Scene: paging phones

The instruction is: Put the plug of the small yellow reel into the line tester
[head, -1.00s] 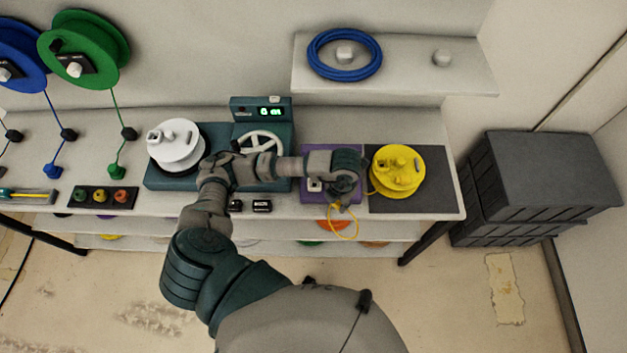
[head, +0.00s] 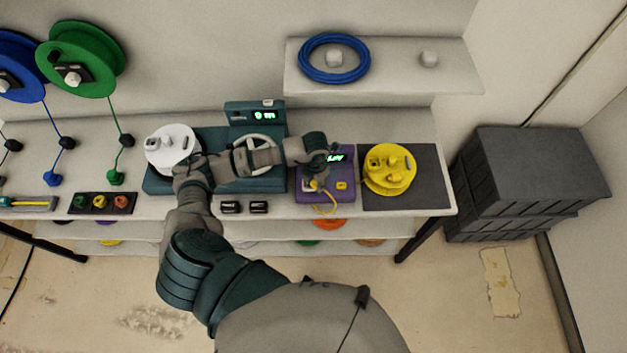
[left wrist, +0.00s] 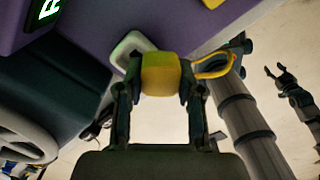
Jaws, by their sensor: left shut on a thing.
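The small yellow reel (head: 389,169) sits on a dark mat at the right of the bench. Its yellow cord (head: 323,209) loops left to the yellow plug (left wrist: 160,75). My left gripper (head: 316,180) is shut on the plug at the purple line tester (head: 318,196). In the left wrist view the plug, between the fingertips, overlaps the white-rimmed socket (left wrist: 128,46). I cannot tell how deep it sits. The tester's lit green display (head: 336,157) shows beside the gripper. My right gripper (left wrist: 281,76) appears in the left wrist view with fingers apart, away from the bench.
A teal machine (head: 214,181) with a white reel (head: 172,148) and a handwheel stands left of the tester, under my left arm. A shelf (head: 395,83) with a blue coil (head: 334,58) is above. Dark crates (head: 530,180) stand at the right.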

